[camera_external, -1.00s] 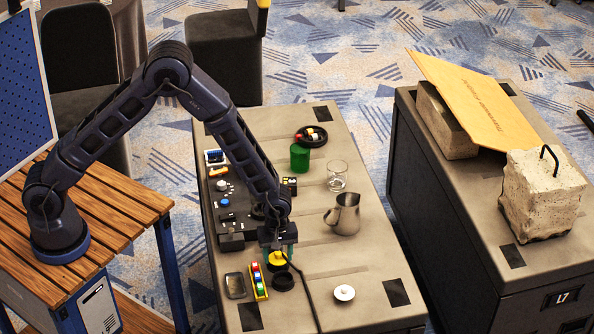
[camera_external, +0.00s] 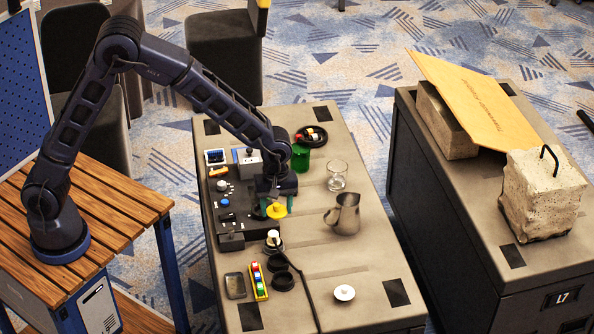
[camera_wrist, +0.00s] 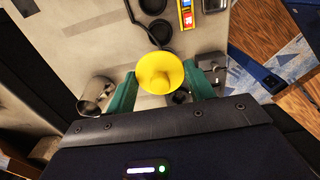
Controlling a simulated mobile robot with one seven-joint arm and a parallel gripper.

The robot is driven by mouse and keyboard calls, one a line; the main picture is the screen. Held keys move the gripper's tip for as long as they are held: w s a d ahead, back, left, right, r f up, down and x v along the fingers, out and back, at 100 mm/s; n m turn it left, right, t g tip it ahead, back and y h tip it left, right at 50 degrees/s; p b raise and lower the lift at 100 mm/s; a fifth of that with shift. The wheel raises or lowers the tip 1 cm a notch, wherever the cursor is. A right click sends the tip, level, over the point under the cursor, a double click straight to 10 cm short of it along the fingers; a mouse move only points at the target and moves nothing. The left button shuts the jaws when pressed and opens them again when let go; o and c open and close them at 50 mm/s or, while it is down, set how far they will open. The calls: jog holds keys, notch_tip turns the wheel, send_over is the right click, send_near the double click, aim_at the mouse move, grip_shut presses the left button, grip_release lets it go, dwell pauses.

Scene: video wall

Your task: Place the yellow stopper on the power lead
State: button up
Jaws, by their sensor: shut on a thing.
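My gripper (camera_external: 276,205) is shut on the yellow stopper (camera_external: 277,211) and holds it above the middle of the long table. In the wrist view, the round stopper (camera_wrist: 160,72) sits between the green fingertips of my gripper (camera_wrist: 160,88), its broad face toward the camera. The power lead (camera_external: 303,284), a thin black cable, runs along the tabletop to the front edge, below and in front of my gripper. The lead also shows in the wrist view (camera_wrist: 131,14), beyond the stopper.
A metal jug (camera_external: 346,214) and a clear glass (camera_external: 337,176) stand to the right. A black control box (camera_external: 229,216) is close on the left. Black round dishes (camera_external: 284,281) and a tray of coloured blocks (camera_external: 259,282) lie nearer the front. A white disc (camera_external: 344,293) lies at front right.

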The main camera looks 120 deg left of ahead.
jog(key=shift+a+r, duration=0.1)
jog(key=shift+r, duration=0.5)
jog(key=a+r, duration=0.1)
jog(key=a, duration=1.5)
jog(key=r, duration=0.1)
send_over(304, 134)
notch_tip(304, 134, down, 19)
jog(key=shift+d+f, duration=0.1)
jog(key=shift+f, duration=0.05)
jog(key=o, duration=0.9)
jog(key=shift+f, duration=0.15)
jog(key=shift+o, duration=0.2)
